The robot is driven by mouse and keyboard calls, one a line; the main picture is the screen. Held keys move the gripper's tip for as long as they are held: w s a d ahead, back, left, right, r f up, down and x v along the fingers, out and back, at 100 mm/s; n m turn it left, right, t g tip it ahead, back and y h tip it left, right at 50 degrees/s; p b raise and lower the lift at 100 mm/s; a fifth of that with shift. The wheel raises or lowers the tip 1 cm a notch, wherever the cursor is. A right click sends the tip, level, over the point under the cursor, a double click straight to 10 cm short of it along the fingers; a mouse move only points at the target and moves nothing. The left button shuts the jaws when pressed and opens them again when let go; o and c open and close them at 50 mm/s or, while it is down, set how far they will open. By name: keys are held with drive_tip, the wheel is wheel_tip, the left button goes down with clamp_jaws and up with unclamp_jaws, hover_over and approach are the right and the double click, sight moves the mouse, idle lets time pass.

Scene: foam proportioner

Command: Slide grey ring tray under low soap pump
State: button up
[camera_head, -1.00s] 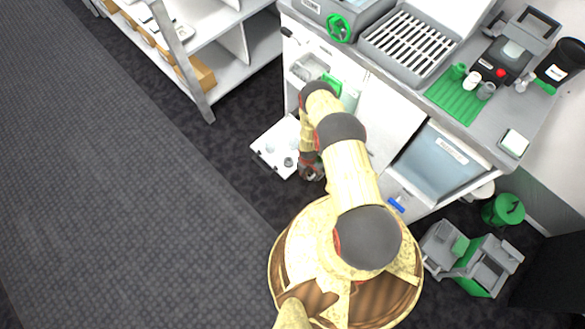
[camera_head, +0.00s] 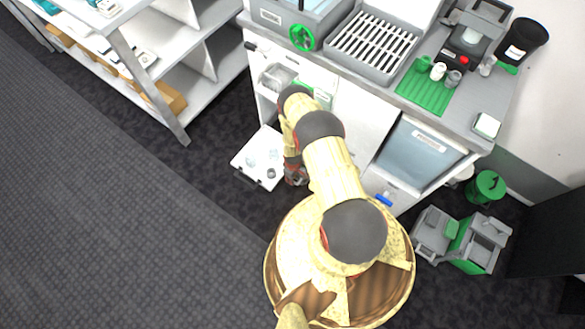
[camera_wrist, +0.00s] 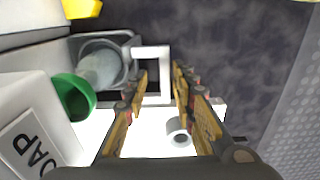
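A grey tray with a round ring (camera_wrist: 76,42) is at the upper left in the wrist view, with a translucent cup-like piece in the ring. A white square loop (camera_wrist: 151,52), apparently its handle, juts from its right side. My gripper (camera_wrist: 159,72) is open, its fingertips close to the loop; I cannot tell whether they touch it. The white soap pump (camera_wrist: 36,125), lettered SOAP, stands at the left, with a green round mouth (camera_wrist: 74,97) beside the tray. In the head view my gripper (camera_head: 296,174) is low by the cabinet, partly hidden by my arm.
A white panel (camera_head: 246,157) with small items extends low in front of the cabinet. The counter (camera_head: 470,115) is above, a grey-green machine (camera_head: 460,240) at the right.

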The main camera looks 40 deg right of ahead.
drive_tip(key=shift+a+r, duration=0.1)
wheel_tip(320, 180, up, 12)
idle(0.9)
idle(0.5)
